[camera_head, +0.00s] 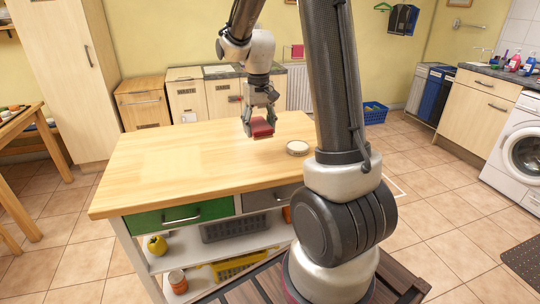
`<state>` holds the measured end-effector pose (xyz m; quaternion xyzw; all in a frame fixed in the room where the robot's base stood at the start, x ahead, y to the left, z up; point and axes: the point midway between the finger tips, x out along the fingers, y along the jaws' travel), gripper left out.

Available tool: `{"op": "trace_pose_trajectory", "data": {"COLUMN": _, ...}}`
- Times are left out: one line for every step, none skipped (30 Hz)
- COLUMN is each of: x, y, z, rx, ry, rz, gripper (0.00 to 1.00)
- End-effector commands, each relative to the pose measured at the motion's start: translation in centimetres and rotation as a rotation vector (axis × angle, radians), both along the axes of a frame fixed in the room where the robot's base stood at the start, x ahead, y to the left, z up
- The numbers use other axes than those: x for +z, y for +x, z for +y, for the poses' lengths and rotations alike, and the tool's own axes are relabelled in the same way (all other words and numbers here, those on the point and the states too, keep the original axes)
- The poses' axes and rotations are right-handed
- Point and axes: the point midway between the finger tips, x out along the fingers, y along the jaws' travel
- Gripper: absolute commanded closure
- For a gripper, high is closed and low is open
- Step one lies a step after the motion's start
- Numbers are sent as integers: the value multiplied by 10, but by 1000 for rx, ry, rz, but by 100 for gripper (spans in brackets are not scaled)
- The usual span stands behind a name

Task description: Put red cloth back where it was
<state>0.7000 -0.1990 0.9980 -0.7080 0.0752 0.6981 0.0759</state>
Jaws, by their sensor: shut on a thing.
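The red cloth (262,128) is a small folded block held between the fingers of my gripper (260,122). The gripper points down and is shut on the cloth over the back right part of the wooden-topped island (165,165). I cannot tell whether the cloth touches the top or hangs just above it. Another small red or pink cloth-like item (297,51) shows on the far wall near the radiator.
The left and middle of the island top are clear. Below are a green drawer (165,218), a grey drawer (268,198) and shelves with a yellow fruit (157,245) and baskets. A blue crate (374,113) stands on the floor behind. A washing machine (520,150) is at the right.

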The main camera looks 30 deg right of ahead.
Motion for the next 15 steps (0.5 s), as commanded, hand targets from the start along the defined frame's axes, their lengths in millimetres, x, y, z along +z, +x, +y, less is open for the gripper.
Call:
{"op": "trace_pose_trajectory", "data": {"x": -3, "y": -8, "z": 0, "rx": -19, "ry": 1, "rz": 8, "gripper": 65}}
{"op": "trace_pose_trajectory", "data": {"x": -6, "y": -11, "z": 0, "rx": -29, "ry": 2, "rz": 13, "gripper": 65}}
{"op": "trace_pose_trajectory", "data": {"x": -12, "y": -14, "z": 1, "rx": -42, "ry": 3, "rz": 21, "gripper": 65}}
{"op": "trace_pose_trajectory", "data": {"x": -17, "y": -14, "z": 1, "rx": -53, "ry": 3, "rz": 21, "gripper": 65}}
{"op": "trace_pose_trajectory", "data": {"x": -22, "y": -14, "z": 1, "rx": -61, "ry": 2, "rz": 21, "gripper": 65}}
{"op": "trace_pose_trajectory", "data": {"x": -30, "y": -13, "z": 1, "rx": -67, "ry": 2, "rz": 20, "gripper": 65}}
{"op": "trace_pose_trajectory", "data": {"x": -36, "y": -14, "z": 1, "rx": -68, "ry": 2, "rz": 21, "gripper": 65}}
{"op": "trace_pose_trajectory", "data": {"x": -43, "y": -13, "z": 1, "rx": -68, "ry": 2, "rz": 21, "gripper": 65}}
{"op": "trace_pose_trajectory", "data": {"x": -50, "y": -13, "z": 1, "rx": -68, "ry": 2, "rz": 21, "gripper": 65}}
{"op": "trace_pose_trajectory", "data": {"x": -55, "y": -13, "z": 1, "rx": -68, "ry": 2, "rz": 20, "gripper": 65}}
{"op": "trace_pose_trajectory", "data": {"x": -60, "y": -13, "z": 1, "rx": -67, "ry": 2, "rz": 20, "gripper": 65}}
{"op": "trace_pose_trajectory", "data": {"x": -64, "y": -12, "z": 1, "rx": -67, "ry": 3, "rz": 18, "gripper": 65}}
{"op": "trace_pose_trajectory", "data": {"x": -67, "y": -12, "z": 1, "rx": -67, "ry": 3, "rz": 18, "gripper": 65}}
{"op": "trace_pose_trajectory", "data": {"x": -69, "y": -12, "z": 1, "rx": -67, "ry": 3, "rz": 17, "gripper": 65}}
{"op": "trace_pose_trajectory", "data": {"x": -72, "y": -12, "z": 1, "rx": -67, "ry": 3, "rz": 17, "gripper": 65}}
